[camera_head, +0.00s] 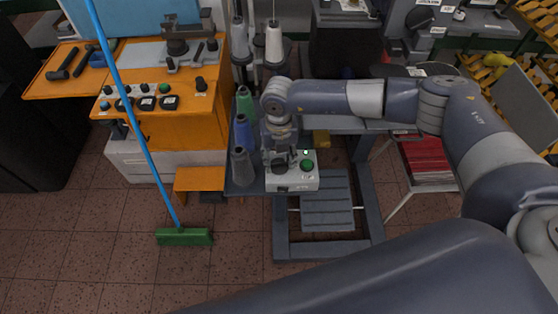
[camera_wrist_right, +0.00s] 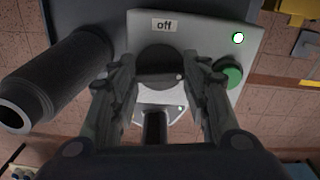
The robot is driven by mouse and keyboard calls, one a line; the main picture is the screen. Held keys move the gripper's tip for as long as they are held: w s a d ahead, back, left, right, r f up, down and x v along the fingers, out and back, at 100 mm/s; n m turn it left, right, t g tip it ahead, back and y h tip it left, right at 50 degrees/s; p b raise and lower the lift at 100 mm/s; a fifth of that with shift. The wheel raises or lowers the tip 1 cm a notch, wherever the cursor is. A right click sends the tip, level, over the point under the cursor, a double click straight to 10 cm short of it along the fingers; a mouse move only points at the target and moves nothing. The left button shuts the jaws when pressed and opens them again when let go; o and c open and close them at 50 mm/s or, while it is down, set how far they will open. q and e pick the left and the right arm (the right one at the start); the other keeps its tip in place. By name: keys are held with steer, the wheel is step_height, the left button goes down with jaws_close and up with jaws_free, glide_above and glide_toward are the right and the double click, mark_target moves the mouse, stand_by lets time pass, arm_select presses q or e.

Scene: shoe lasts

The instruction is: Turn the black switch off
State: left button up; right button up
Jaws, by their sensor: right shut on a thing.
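The black switch (camera_wrist_right: 160,62) is a round dark knob on a pale control box (camera_wrist_right: 192,28), below a label reading "off" (camera_wrist_right: 164,25). My right gripper (camera_wrist_right: 160,80) has its two fingers on either side of the knob and is shut on it. In the head view the right gripper (camera_head: 281,163) points down onto the control box (camera_head: 298,181) and hides most of the knob. A green button (camera_wrist_right: 229,72) sits right of the knob, and a small lamp (camera_wrist_right: 238,38) glows above it. My left gripper is not in view.
An orange machine (camera_head: 180,130) is further left. A green broom (camera_head: 183,236) stands on the open tiled floor.

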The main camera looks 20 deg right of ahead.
mark_target(279, 161)
steer(key=n+b, duration=0.4)
steer(key=b, duration=0.1)
steer(key=n+b, duration=0.5)
steer(key=b, duration=0.1)
steer(key=n+b, duration=0.4)
steer(key=b, duration=0.1)
steer(key=shift+f, duration=0.25)
steer(key=shift+r+n+b, duration=0.25)
steer(key=shift+n+b, duration=1.25)
steer(key=shift+n, duration=0.1)
steer(key=o, duration=1.1)
steer(key=shift+c, duration=0.2)
steer(key=shift+r, duration=0.1)
step_height(279, 161, up, 12)
